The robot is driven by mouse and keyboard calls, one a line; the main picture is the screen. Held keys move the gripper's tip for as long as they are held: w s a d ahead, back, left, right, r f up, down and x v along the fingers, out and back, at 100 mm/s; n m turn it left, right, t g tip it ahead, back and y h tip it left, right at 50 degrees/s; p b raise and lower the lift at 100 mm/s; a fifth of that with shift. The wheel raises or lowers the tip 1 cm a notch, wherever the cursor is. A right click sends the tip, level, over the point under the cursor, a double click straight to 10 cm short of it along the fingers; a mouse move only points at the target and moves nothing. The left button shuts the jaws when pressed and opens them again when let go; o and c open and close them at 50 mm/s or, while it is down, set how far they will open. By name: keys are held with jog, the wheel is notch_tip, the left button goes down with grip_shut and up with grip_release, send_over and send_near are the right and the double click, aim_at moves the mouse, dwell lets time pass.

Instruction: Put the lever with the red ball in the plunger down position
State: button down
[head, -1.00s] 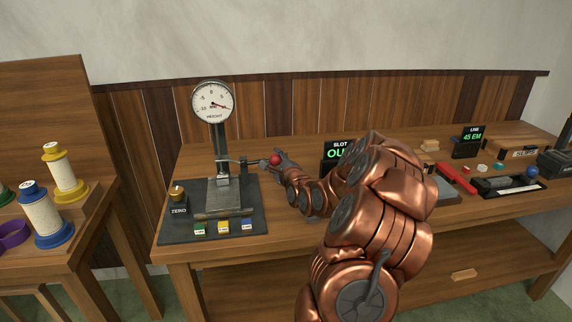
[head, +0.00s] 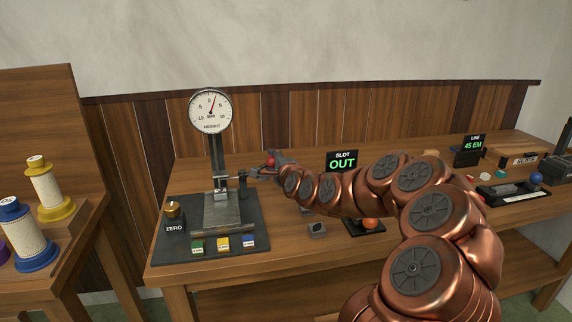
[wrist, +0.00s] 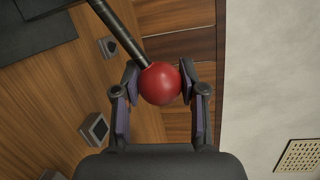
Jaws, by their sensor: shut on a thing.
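The red ball (head: 270,161) is the knob on a lever rod at the right of the height gauge stand (head: 215,165). In the wrist view the ball (wrist: 160,83) sits between the two fingers of my gripper (wrist: 160,78), which is shut on it. The dark lever rod (wrist: 118,28) runs from the ball to the upper left. The round height dial (head: 211,111) tops the post, its needle pointing slightly right of straight up. Below it is a metal block (head: 222,212). Whether the plunger touches that block is too small to tell.
The gauge's dark base carries a gold ZERO knob (head: 173,211) and green, yellow and blue labelled blocks (head: 222,243) in front. A SLOT OUT display (head: 342,163), a small grey block (head: 317,229) and an orange ball (head: 370,224) stand to the right. My arm crosses above the bench.

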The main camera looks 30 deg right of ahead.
jog(key=shift+a+r, duration=0.1)
jog(key=shift+r, duration=0.05)
dwell(0.3)
jog(key=c, duration=0.6)
grip_release()
jog(key=shift+c, duration=0.2)
jog(key=s+a+r, duration=0.1)
jog(key=s, duration=1)
jog(key=shift+s+a+r, duration=0.35)
jog(key=shift+s, duration=0.05)
